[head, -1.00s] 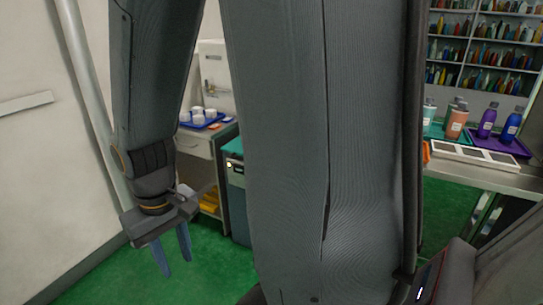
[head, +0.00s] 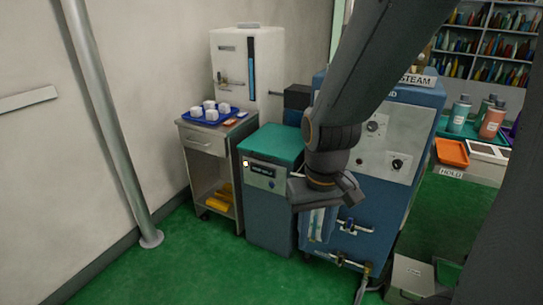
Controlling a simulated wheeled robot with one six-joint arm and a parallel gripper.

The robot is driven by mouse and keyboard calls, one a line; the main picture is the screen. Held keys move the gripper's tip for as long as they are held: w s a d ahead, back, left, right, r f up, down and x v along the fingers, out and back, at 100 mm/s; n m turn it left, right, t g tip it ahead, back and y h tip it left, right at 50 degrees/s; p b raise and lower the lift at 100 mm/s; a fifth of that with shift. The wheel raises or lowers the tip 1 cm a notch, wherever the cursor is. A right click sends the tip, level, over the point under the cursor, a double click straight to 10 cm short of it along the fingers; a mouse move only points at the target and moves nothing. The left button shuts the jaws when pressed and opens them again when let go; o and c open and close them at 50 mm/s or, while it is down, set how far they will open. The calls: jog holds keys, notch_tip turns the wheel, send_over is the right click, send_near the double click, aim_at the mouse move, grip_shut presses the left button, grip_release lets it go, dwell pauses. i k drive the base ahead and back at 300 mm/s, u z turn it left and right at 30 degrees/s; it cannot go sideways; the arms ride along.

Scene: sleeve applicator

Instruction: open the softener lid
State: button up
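A low blue-grey cabinet (head: 268,215) stands on the floor near the middle of the head view, with a flat teal lid (head: 272,143) on top. The lid looks closed. I take this cabinet to be the softener; the label on its front is too small to read. My gripper (head: 320,224) hangs fingers down to the right of the cabinet, in front of the blue steam machine.
A blue steam machine (head: 383,140) with valves stands right of the cabinet. To the left is a grey cart (head: 198,150) with a blue tray (head: 190,120) of white cups and a white tank (head: 263,60) behind it. Green floor (head: 200,270) in front is clear.

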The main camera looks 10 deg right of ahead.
aim_at(276, 141)
jog(key=k, duration=1.3)
jog(key=z, duration=0.6)
jog(key=i, duration=0.45)
jog(key=z, duration=0.6)
jog(key=i, duration=0.6)
jog(key=u, duration=0.9)
jog(key=i, duration=0.95)
jog(key=u, duration=0.2)
